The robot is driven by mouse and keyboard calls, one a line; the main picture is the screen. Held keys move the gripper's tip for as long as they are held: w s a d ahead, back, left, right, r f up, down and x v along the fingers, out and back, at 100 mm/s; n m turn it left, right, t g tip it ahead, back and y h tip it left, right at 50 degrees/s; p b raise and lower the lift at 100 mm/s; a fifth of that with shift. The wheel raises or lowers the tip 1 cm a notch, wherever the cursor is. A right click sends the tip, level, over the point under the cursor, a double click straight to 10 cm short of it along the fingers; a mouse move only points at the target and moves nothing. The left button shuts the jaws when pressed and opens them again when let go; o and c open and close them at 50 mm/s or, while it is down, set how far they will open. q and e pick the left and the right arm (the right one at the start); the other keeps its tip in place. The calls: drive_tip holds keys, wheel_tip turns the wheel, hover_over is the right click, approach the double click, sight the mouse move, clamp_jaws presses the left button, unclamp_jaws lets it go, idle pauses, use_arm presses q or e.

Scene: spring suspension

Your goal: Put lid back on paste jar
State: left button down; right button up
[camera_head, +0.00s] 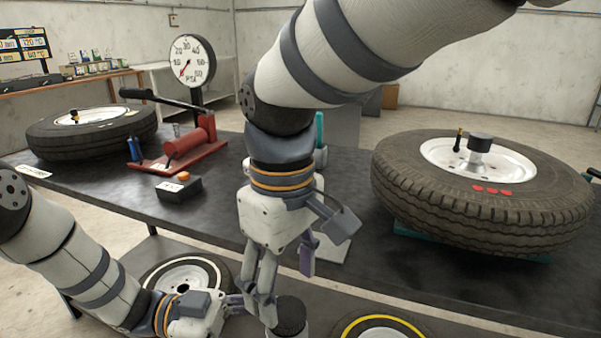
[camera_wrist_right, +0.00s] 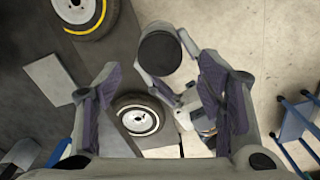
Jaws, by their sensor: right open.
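A pale jar with a dark round top (camera_head: 290,314) is at the bottom centre of the head view, in front of the table. The dark top looks like the lid sitting on the jar; I cannot tell how well it is seated. In the right wrist view the dark top (camera_wrist_right: 160,53) hides most of the jar. My left gripper (camera_head: 246,302) comes from the left with its fingers around the jar body, apparently holding it in the air. My right gripper (camera_head: 287,296) is open above the jar, its fingers spread to either side of the top and apart from it.
The black table (camera_head: 335,270) carries a tyre (camera_head: 480,225) at right, another tyre (camera_head: 90,137) at left, a red tool (camera_head: 185,150), a gauge (camera_head: 190,65) and a small black box (camera_head: 178,188). More wheels (camera_head: 185,275) lie lower down.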

sight(286, 311)
drive_tip(key=shift+s+a+r+n, duration=0.1)
drive_tip(key=shift+s+r+n, duration=0.05)
drive_tip(key=shift+n, duration=0.45)
drive_tip(key=shift+s+a+r+n, duration=0.1)
drive_tip(key=shift+n, duration=0.5)
drive_tip(key=shift+c, duration=0.4)
wheel_tip(286, 311, up, 2)
drive_tip(key=n, duration=0.8)
drive_tip(key=shift+w+d+r+n, duration=0.15)
drive_tip(key=shift+r+n, duration=0.1)
drive_tip(key=shift+n, duration=0.15)
drive_tip(key=shift+w+d+r+n, duration=0.15)
drive_tip(key=shift+r+n, duration=0.1)
drive_tip(key=shift+n, duration=0.35)
drive_tip(key=shift+f, duration=0.1)
wheel_tip(286, 311, down, 8)
drive_tip(key=shift+r, duration=0.1)
